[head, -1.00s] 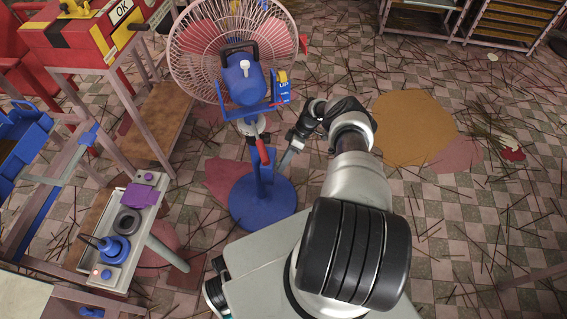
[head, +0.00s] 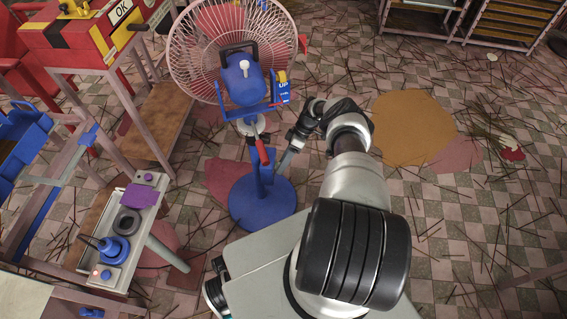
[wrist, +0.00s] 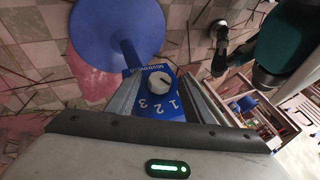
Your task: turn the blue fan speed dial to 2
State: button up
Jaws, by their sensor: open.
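The fan (head: 243,80) stands upright on a round blue base (head: 250,208), its blue motor housing toward me. In the wrist view a blue control box (wrist: 158,113) carries the white numbers 1, 2 and 3 and a pale round dial (wrist: 157,81) with a dark mark. I cannot tell for sure which number the mark points to. My gripper (wrist: 160,88) is open, one finger on each side of the box and dial. I see no clear contact. In the head view my gripper (head: 287,158) is beside the fan's pole, and the dial is hidden there.
A grey panel (head: 127,225) with a purple part and a blue knob stands at the left. A red and yellow machine (head: 90,35) is behind it.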

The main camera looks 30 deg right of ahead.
jog(key=v, duration=1.7)
